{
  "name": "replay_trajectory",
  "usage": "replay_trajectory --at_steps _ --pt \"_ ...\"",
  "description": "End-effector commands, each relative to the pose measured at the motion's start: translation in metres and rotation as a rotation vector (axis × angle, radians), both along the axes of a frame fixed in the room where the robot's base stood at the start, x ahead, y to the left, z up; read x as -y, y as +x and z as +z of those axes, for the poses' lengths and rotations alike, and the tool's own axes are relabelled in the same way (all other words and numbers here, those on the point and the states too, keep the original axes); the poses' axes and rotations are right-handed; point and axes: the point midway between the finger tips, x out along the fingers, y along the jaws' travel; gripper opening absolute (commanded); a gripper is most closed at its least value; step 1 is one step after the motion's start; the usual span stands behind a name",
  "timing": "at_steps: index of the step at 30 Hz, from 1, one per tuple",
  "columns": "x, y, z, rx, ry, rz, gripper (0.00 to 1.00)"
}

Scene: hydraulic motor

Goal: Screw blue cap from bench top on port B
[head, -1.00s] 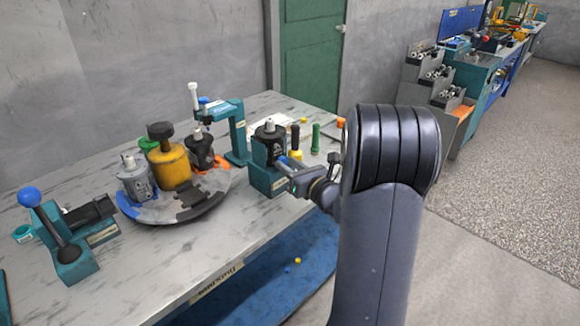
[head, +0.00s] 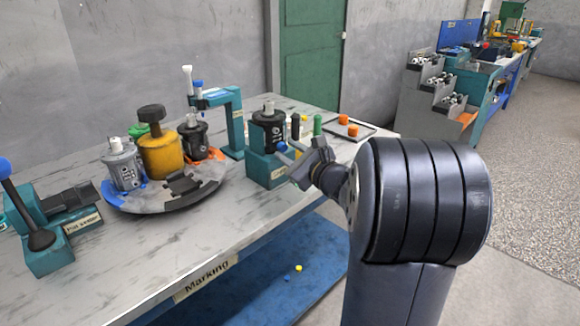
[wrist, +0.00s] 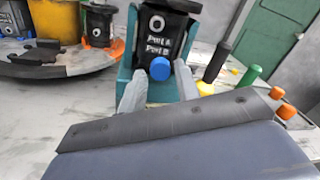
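The black motor (head: 268,128) stands upright in a teal holder (head: 262,168) on the bench. In the wrist view the motor (wrist: 166,28) shows a round port ring above the labels "Port A" and "Port B". The blue cap (wrist: 160,69) sits below the labels, between my two fingertips, and covers whatever is behind it. I cannot tell whether the cap touches the motor.
A turntable (head: 180,205) with a grey motor, a yellow part and a dark motor is to the left. A teal press (head: 232,125) stands behind the holder. Black, yellow and green upright pieces and orange caps (head: 347,124) are close on the right.

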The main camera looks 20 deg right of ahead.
Motion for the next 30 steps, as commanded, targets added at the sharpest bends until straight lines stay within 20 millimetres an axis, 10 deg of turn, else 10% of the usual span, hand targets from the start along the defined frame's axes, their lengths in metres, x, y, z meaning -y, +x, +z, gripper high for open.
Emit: replay_trajectory --at_steps 30 --pt "0.0031 -0.0001 -0.0057 0.036 -0.212 -0.007 0.31"
